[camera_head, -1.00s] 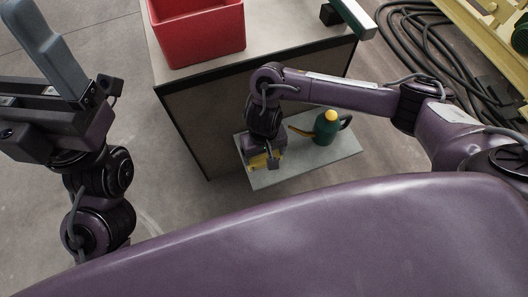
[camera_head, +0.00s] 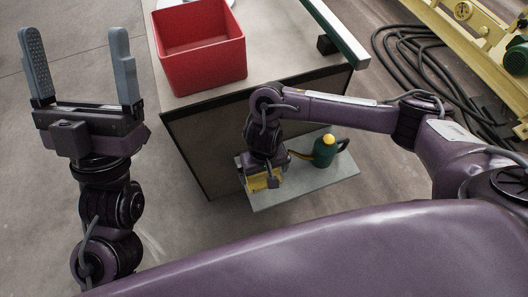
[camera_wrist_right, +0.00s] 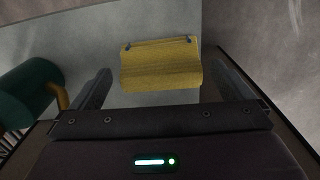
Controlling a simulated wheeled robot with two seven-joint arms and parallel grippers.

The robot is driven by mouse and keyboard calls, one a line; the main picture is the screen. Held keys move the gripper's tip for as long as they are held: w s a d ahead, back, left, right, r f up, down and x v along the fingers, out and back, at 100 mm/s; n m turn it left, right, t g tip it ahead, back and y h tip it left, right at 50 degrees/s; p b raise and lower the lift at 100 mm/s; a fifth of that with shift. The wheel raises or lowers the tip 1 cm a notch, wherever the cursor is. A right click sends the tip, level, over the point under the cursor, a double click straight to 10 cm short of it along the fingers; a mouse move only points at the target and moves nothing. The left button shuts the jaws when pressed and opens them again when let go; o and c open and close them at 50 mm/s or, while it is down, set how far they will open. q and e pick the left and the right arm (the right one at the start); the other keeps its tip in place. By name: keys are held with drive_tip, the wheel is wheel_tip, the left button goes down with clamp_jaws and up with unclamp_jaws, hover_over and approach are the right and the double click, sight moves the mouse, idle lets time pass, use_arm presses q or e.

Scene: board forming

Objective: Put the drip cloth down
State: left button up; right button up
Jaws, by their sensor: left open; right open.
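The drip cloth (camera_wrist_right: 160,66) is a folded yellow cloth. In the right wrist view it lies on the grey shelf (camera_wrist_right: 120,25) between and beyond my open right fingers (camera_wrist_right: 160,90), with a gap visible on each side. In the head view the cloth (camera_head: 262,181) shows partly at the left end of the shelf (camera_head: 310,187), below my right gripper (camera_head: 264,172). The right arm hides the rest of it. My left gripper (camera_head: 81,65) is open and empty, raised at the left with its fingers pointing up.
A green can with a yellow cap and spout (camera_head: 325,150) stands on the shelf to the right of the cloth. A red bin (camera_head: 203,60) sits on the worktable (camera_head: 280,65) above. A green-and-white bar (camera_head: 338,38) lies at the table's right edge. Black hoses coil on the floor.

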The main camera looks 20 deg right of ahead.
drive_tip(key=shift+r+p, duration=0.7)
drive_tip(key=shift+r, duration=0.25)
use_arm(q)
drive_tip(key=w+d+f+g+y+p, duration=0.1)
drive_tip(key=w+d+f+g+y, duration=0.15)
drive_tip(key=f+g, duration=0.6)
drive_tip(key=w+d+f+g+y+p, duration=0.1)
drive_tip(key=w+f+g+y, duration=0.25)
drive_tip(key=f, duration=0.95)
use_arm(e)
wheel_tip(320, 180, up, 2)
use_arm(q)
drive_tip(key=s+a+f+g+y+p, duration=0.1)
drive_tip(key=s+a+f+g, duration=0.1)
drive_tip(key=s+f+g, duration=0.3)
drive_tip(key=s+a+f+g+y+p, duration=0.2)
drive_tip(key=s+f+g, duration=0.3)
drive_tip(key=f, duration=0.6)
drive_tip(key=shift+s+f+n+y+p, duration=0.15)
drive_tip(key=shift+s+n+y+p, duration=0.2)
drive_tip(key=shift+s, duration=0.6)
use_arm(e)
wheel_tip(320, 180, up, 5)
hover_over(264, 181)
